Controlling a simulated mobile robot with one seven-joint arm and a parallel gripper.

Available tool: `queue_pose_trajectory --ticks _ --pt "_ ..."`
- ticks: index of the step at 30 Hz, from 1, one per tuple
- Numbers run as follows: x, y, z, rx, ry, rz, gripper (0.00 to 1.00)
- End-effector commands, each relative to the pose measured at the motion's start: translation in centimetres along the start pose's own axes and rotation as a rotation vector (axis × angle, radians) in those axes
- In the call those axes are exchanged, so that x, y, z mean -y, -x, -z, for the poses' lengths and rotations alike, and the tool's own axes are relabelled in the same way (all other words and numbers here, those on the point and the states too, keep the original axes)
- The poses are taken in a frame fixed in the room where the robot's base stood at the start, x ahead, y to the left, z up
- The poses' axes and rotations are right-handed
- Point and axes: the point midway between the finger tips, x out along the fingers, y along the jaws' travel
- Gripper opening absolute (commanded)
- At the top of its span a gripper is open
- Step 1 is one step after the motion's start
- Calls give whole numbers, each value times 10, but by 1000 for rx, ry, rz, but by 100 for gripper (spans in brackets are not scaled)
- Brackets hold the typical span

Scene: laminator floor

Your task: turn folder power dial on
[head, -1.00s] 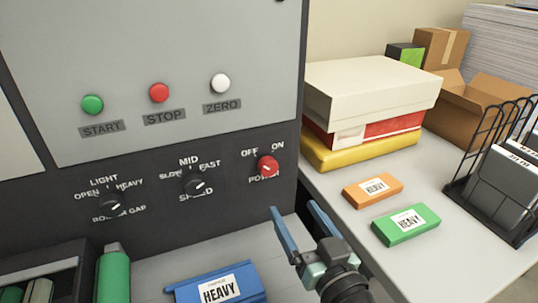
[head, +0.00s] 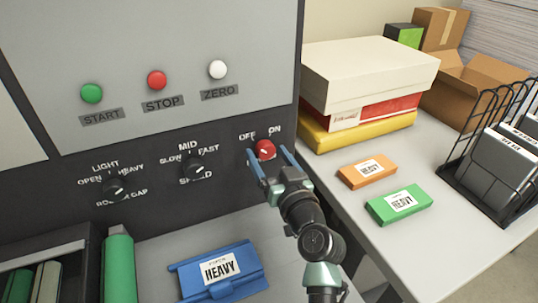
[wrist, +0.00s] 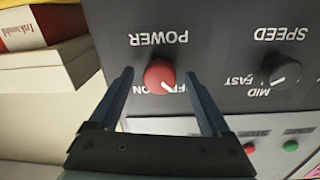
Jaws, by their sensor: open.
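The power dial (head: 265,149) is a red round knob with a white mark, on the dark panel below the OFF and ON labels. In the wrist view the dial (wrist: 160,75) appears upside down, and its white mark points toward the OFF side. My gripper (head: 268,154) is open in front of the dial, one blue finger on each side of it. In the wrist view my gripper (wrist: 161,74) shows gaps between both fingers and the knob. I cannot tell how far the fingertips are from the panel.
The speed dial (head: 192,167) and roller gap dial (head: 114,188) sit left of it. Start (head: 92,94), stop (head: 157,80) and zero (head: 217,69) buttons are above. A blue HEAVY block (head: 222,290) lies below. Orange (head: 366,171) and green (head: 399,205) blocks lie on the right table.

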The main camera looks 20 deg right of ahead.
Motion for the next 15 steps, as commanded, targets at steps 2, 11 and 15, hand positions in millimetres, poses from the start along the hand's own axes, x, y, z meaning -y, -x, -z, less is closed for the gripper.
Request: queue_pose_trajectory --ticks 2,11,15 --pt "0 0 0 0 0 0 82" --pt "0 0 0 0 0 0 51" --pt "0 0 0 0 0 1 26"
